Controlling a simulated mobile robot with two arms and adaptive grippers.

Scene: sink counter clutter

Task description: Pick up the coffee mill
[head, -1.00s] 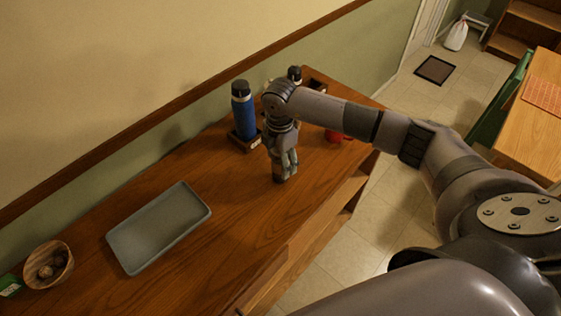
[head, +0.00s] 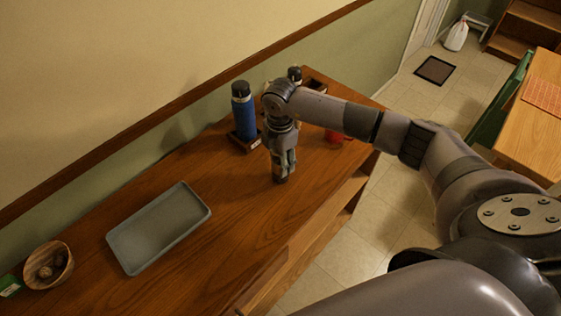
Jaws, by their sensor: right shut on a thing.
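The coffee mill (head: 281,178) stands on the wooden counter, mostly hidden by my right gripper. Only its dark lower part and a lighter band show below and between the fingers. My right gripper (head: 283,167) points down from above and is shut on the coffee mill. The mill looks upright, and its base seems at or very near the counter top; I cannot tell if there is a gap. My left gripper is not in view.
A blue bottle (head: 243,115) stands in a dark wooden holder just behind the gripper. A red item (head: 334,136) is partly behind my arm. A grey tray (head: 158,228) and a wooden bowl (head: 62,274) lie to the left. The counter between tray and mill is clear.

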